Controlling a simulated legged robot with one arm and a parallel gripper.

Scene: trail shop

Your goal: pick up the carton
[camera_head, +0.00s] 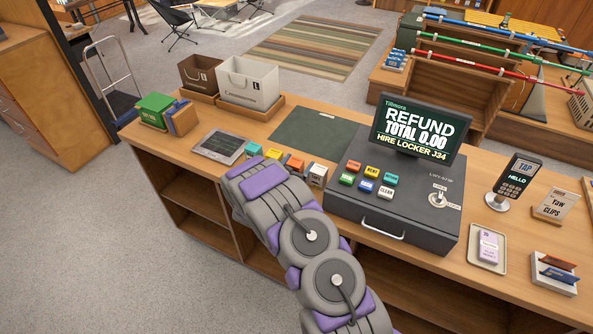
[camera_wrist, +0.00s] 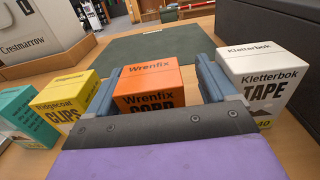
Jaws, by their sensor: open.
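Several small cartons stand in a row on the counter. An orange "Wrenfix CORD" carton (camera_wrist: 150,103) stands upright between the two fingers of my gripper (camera_wrist: 162,84) in the wrist view. The gripper is open, with one blue-grey finger on each side of the carton; I cannot tell whether either touches it. To its left are a yellow "Ridgecoat CLIPS" carton (camera_wrist: 68,98) and a teal carton (camera_wrist: 22,118). To its right is a white "Kletterbok TAPE" carton (camera_wrist: 262,78). In the head view the orange carton (camera_head: 295,163) is partly hidden by my arm.
A dark till (camera_head: 360,212) with a "REFUND" screen (camera_head: 420,127) stands right of the cartons. A green mat (camera_head: 314,135) lies behind them. A grey tablet-like panel (camera_head: 220,146) lies to the left.

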